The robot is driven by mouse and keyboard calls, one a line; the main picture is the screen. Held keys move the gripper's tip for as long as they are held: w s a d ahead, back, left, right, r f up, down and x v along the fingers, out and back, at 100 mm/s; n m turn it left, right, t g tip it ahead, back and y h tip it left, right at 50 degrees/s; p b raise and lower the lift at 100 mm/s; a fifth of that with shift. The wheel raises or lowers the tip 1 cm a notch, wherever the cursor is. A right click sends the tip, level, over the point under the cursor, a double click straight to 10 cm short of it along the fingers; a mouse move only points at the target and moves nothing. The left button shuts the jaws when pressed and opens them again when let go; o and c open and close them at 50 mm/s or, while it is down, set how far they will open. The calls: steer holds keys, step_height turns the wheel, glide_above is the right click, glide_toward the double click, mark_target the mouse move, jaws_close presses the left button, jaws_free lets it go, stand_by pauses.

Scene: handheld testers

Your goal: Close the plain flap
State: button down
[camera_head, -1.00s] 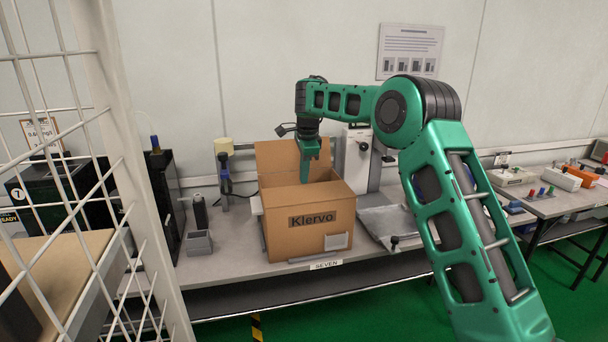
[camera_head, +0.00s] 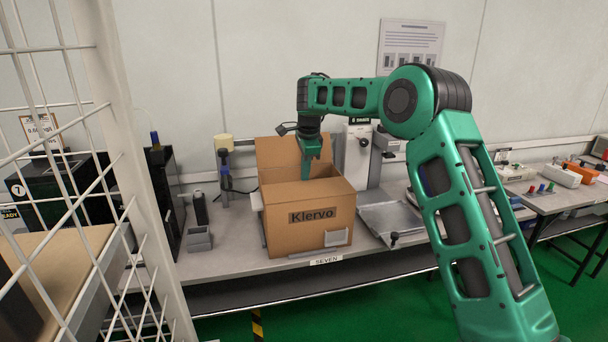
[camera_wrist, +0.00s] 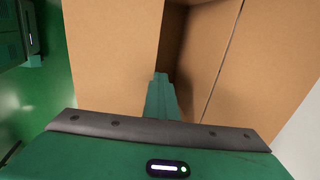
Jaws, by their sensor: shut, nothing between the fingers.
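A brown cardboard box (camera_head: 283,232) stands on the bench, with "Klervo" printed on its front. A plain flap (camera_head: 277,151) stands raised at the back of the box, with no print visible on it. A cardboard panel (camera_head: 328,189) lies roughly level over the front part of the top. My gripper (camera_head: 306,178) points down at the top of the box, in front of the raised flap, shut and empty. In the wrist view its fingers (camera_wrist: 161,82) reach toward a dark gap between cardboard panels (camera_wrist: 115,50). I cannot tell whether they touch cardboard.
A grey-white device (camera_head: 357,160) stands behind the box to the right, with a flat grey tray (camera_head: 388,218) in front of it. A small grey bin (camera_head: 199,239) is at the left. A white wire rack (camera_head: 110,130) fills the near left.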

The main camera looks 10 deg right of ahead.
steer(key=w+r, duration=0.6)
steer(key=r, duration=0.6)
steer(key=shift+a+r, duration=0.25)
steer(key=shift+a, duration=0.05)
